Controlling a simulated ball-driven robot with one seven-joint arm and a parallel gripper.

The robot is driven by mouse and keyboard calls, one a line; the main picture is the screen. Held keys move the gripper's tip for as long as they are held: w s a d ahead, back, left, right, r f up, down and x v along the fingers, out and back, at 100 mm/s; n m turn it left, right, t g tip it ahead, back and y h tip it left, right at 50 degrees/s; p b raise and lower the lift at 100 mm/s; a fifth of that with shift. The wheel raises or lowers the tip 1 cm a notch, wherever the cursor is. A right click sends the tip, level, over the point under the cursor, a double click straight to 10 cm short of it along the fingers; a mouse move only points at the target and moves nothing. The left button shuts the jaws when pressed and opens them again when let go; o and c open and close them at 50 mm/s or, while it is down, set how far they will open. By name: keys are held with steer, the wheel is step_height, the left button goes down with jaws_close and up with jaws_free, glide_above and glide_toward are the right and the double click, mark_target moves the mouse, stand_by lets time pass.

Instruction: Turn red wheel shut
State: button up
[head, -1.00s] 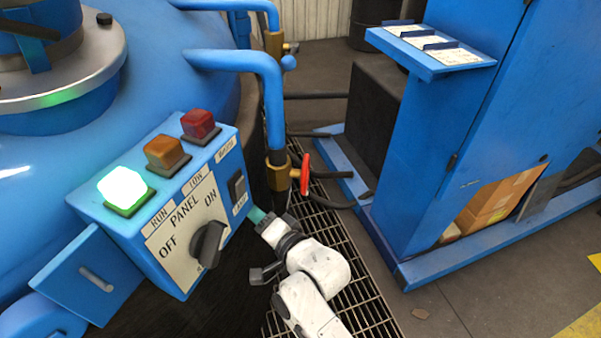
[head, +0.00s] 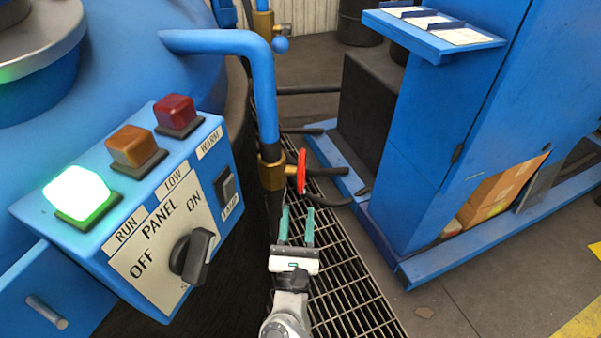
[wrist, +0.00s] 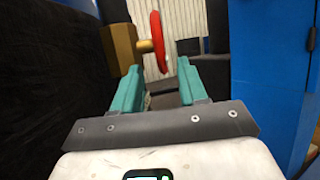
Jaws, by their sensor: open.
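The red wheel (head: 301,171) sits on a brass valve (head: 271,170) at the lower end of a blue pipe. It is seen nearly edge-on. My gripper (head: 297,212) is open, with its two green fingers pointing toward the wheel from just below and in front. In the wrist view the red wheel (wrist: 158,40) stands upright ahead, joined by a short stem to the brass valve body (wrist: 122,45) on its left. The open fingertips (wrist: 158,75) appear below the wheel, with nothing between them. I cannot tell the exact distance to it.
The blue control panel (head: 140,215) with a black knob and lit green lamp is on the left. A tall blue cabinet (head: 455,140) with a shelf (head: 435,32) stands on the right. Floor grating (head: 345,275) lies between them. Black hoses run behind the wheel.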

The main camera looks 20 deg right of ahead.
mark_target(302, 173)
steer(key=x, duration=1)
steer(key=shift+w+d+r, duration=0.1)
steer(key=shift+w+r, duration=0.05)
steer(key=shift+w, duration=0.1)
jaws_close()
